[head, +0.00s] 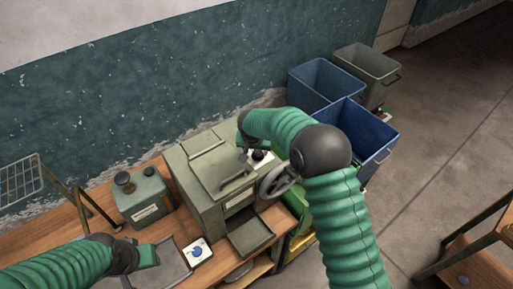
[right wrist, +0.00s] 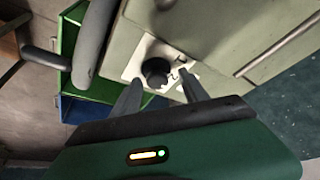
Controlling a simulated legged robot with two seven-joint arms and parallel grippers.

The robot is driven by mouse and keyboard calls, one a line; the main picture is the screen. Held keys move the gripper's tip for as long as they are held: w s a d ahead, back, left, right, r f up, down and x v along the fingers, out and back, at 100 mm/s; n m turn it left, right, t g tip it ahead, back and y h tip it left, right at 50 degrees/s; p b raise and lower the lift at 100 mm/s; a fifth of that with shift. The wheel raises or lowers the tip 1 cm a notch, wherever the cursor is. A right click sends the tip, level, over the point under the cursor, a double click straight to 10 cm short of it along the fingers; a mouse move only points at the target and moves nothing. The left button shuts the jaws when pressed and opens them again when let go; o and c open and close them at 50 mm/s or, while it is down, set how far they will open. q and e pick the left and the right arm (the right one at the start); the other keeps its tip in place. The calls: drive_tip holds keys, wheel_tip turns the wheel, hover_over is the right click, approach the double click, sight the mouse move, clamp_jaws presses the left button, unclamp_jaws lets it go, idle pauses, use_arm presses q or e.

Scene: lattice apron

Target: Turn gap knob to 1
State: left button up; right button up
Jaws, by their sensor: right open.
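The gap knob is a black round knob on a white plate; the right wrist view shows the knob (right wrist: 155,70) just beyond my fingertips. In the head view the knob (head: 258,155) sits on the right part of the grey-green machine (head: 205,160). My right gripper (right wrist: 160,88) is open, its two fingers on either side of the line to the knob, with no clear contact. In the head view my right gripper (head: 247,152) is beside the knob, partly hidden by its arm. The plate's marks are too small to read. My left gripper (head: 145,257) is low at the left; its jaws are unclear.
A handwheel (head: 277,180) sticks out at the machine's right side, close to my right arm. A grey tray (head: 172,272) and a white card with a blue disc (head: 197,252) lie on the wooden bench. A small green-grey box (head: 140,197) stands left. Blue bins (head: 372,145) stand behind right.

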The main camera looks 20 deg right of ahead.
drive_tip(key=shift+a, duration=0.1)
drive_tip(key=shift+c, duration=0.7)
drive_tip(key=shift+w+f, duration=0.1)
drive_tip(key=shift+c, duration=1.4)
drive_tip(key=shift+d, duration=0.65)
clamp_jaws()
drive_tip(key=shift+a, duration=0.3)
drive_tip(key=shift+d+n+y, duration=0.15)
drive_tip(key=shift+n+y, duration=0.25)
drive_tip(key=shift+n, duration=0.3)
drive_tip(key=shift+d+n, duration=0.15)
drive_tip(key=shift+n, duration=0.65)
drive_tip(key=shift+n+y, duration=0.7)
drive_tip(key=shift+n, duration=0.5)
drive_tip(key=n+y+p, duration=0.1)
drive_tip(key=n, duration=0.1)
drive_tip(key=shift+d+n, duration=0.15)
drive_tip(key=shift+n, duration=0.15)
use_arm(q)
drive_tip(key=shift+w+d+r, duration=0.1)
drive_tip(key=shift+d+r, duration=0.1)
drive_tip(key=shift+r, duration=0.4)
use_arm(e)
drive_tip(key=shift+n, duration=0.5)
